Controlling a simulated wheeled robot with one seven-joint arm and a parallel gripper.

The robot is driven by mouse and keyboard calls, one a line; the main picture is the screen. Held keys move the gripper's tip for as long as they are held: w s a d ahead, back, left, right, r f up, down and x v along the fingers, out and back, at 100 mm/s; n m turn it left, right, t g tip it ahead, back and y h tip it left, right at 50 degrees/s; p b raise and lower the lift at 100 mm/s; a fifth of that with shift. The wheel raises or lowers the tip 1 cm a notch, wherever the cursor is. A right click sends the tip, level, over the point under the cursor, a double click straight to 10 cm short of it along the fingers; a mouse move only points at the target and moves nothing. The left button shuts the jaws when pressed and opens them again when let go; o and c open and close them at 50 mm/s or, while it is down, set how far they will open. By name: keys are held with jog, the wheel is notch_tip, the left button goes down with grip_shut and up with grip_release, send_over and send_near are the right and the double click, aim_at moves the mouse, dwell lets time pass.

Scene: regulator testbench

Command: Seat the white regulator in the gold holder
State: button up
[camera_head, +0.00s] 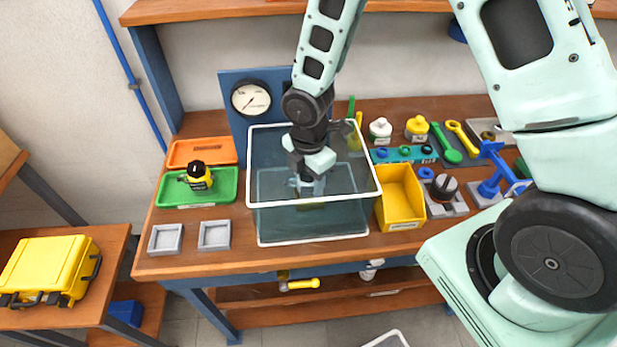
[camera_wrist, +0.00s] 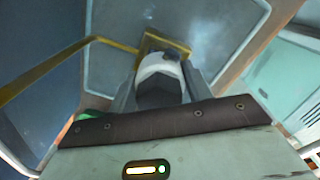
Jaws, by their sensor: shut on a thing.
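The white regulator (camera_wrist: 157,68), with a dark end facing the camera, sits between the two grey fingers in the wrist view. My gripper (camera_wrist: 160,82) is shut on it. In the head view my gripper (camera_head: 306,184) reaches down into a clear, white-rimmed tank (camera_head: 262,222), and the regulator is mostly hidden there. The gold holder (camera_wrist: 160,40) is just beyond the regulator in the wrist view, with a gold bar running left from it. I cannot tell whether the regulator touches the holder or is inside it.
The tank walls stand close around my gripper. A gauge panel (camera_head: 229,110) is behind it, and a yellow bin (camera_head: 398,205) is at its right. A green tray (camera_head: 222,194) with a yellow-black part and an orange tray (camera_head: 202,150) are left. Two small grey trays (camera_head: 214,236) stand front left.

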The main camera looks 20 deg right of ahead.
jog(key=shift+f, duration=0.55)
dwell(0.5)
jog(key=o, duration=1.9)
jog(key=shift+r+p, duration=3.35)
jog(key=shift+r, duration=0.7)
